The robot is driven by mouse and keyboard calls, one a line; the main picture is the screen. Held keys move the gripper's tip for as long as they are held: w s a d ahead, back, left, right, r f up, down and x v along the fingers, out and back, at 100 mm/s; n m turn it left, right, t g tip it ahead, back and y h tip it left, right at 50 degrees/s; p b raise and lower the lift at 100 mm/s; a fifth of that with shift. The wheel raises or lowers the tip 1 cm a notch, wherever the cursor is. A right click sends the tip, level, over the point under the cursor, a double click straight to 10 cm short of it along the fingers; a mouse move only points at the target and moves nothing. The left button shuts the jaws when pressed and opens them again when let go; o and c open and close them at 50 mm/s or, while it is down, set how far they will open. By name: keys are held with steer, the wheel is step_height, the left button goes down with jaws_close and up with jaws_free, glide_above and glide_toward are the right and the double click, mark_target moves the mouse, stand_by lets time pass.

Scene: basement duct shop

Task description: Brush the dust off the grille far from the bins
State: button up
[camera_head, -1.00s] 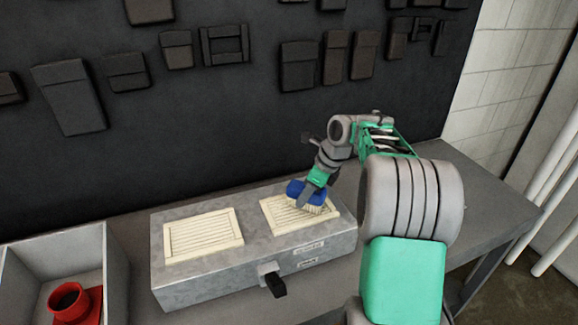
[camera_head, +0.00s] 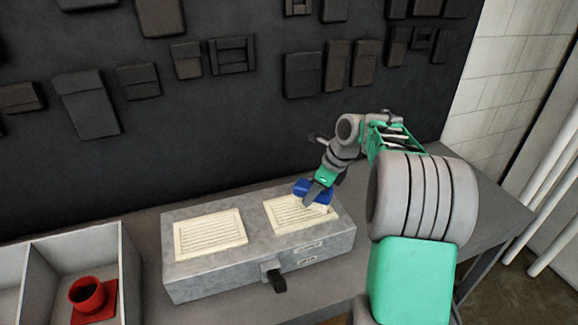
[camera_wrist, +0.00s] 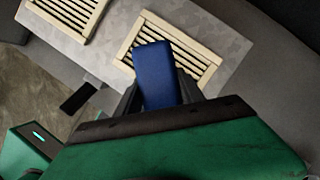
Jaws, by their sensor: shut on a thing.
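Two cream slatted grilles lie on a grey metal box (camera_head: 190,283). The grille far from the bins is the right one (camera_head: 290,217); it also shows in the wrist view (camera_wrist: 132,38). The left grille (camera_head: 210,235) is nearer the bins and shows at the wrist view's upper left (camera_wrist: 72,14). My gripper (camera_head: 318,195) is shut on a blue brush (camera_head: 308,186), held over the back part of the right grille. The blue block fills the space between the fingers in the wrist view (camera_wrist: 157,75). Its bristles are mostly hidden, so contact is unclear. I cannot make out dust.
White-walled bins (camera_head: 128,275) stand at the left; one holds a red cup-like object (camera_head: 87,295) on a red base. A black handle (camera_head: 275,281) sticks out of the box front. The bench (camera_head: 490,220) is clear at right. A dark wall with mounted blocks stands behind.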

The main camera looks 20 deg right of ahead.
steer(key=shift+r, duration=1.6)
